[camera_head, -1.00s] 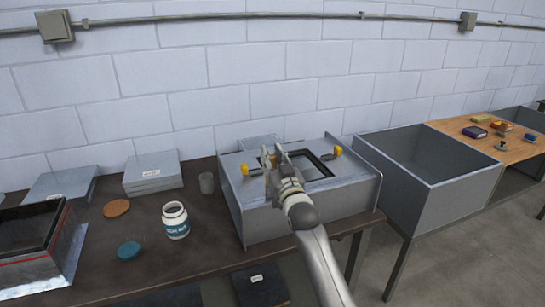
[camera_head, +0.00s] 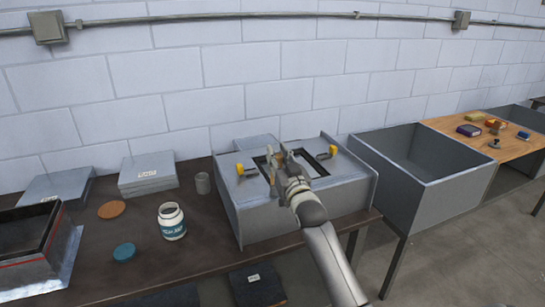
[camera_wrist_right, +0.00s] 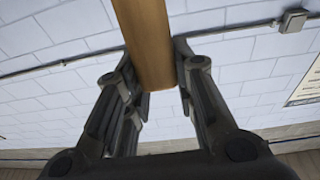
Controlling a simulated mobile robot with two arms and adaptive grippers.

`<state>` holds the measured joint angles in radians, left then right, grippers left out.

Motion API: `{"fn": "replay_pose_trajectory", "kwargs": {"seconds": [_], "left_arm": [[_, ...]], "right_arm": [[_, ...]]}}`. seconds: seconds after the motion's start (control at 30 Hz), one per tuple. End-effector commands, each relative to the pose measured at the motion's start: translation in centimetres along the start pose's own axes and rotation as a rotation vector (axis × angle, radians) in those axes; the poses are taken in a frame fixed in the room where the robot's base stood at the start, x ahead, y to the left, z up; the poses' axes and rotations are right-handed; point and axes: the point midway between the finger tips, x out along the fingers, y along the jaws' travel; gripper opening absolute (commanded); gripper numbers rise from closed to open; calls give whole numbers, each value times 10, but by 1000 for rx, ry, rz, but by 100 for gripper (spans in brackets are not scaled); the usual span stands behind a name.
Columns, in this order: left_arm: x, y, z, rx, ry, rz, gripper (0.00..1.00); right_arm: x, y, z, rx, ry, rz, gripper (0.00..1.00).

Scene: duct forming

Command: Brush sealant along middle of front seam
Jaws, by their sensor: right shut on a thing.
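My right gripper (camera_head: 280,162) is over the grey sheet-metal duct box (camera_head: 290,220) on the dark bench. It is shut on a brown wooden handle, which also shows between the fingers in the right wrist view (camera_wrist_right: 146,45). I take this to be the brush; its bristles are hidden or too small to make out. The box has a dark-rimmed rectangular opening (camera_head: 322,161) in its top, partly behind my gripper, and two yellow-handled clamps (camera_head: 333,150). The white sealant jar (camera_head: 171,222) stands open left of the box. Its blue lid (camera_head: 124,252) lies nearby. My left gripper is out of view.
A small grey cup (camera_head: 202,183) and a brown disc (camera_head: 111,209) are on the bench. Stacked grey sheets (camera_head: 148,171) lie behind, and a dark-rimmed box (camera_head: 30,245) is at far left. A large open grey bin (camera_head: 440,195) stands right of the duct.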

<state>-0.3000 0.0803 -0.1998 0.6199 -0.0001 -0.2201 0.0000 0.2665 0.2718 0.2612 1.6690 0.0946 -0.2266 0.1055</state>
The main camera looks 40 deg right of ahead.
Motion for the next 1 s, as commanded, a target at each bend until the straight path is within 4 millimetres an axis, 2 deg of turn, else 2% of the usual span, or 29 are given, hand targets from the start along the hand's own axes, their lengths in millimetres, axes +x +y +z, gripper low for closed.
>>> {"fn": "replay_pose_trajectory", "kwargs": {"seconds": [0.37, 0.8, 1.0], "left_arm": [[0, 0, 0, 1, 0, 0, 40], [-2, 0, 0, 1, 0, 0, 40], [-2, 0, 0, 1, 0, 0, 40]], "right_arm": [[0, 3, 0, -1, -1, 0, 0], [1, 30, 0, -1, -2, 0, 0], [1, 32, 0, 0, -1, 0, 0]]}}
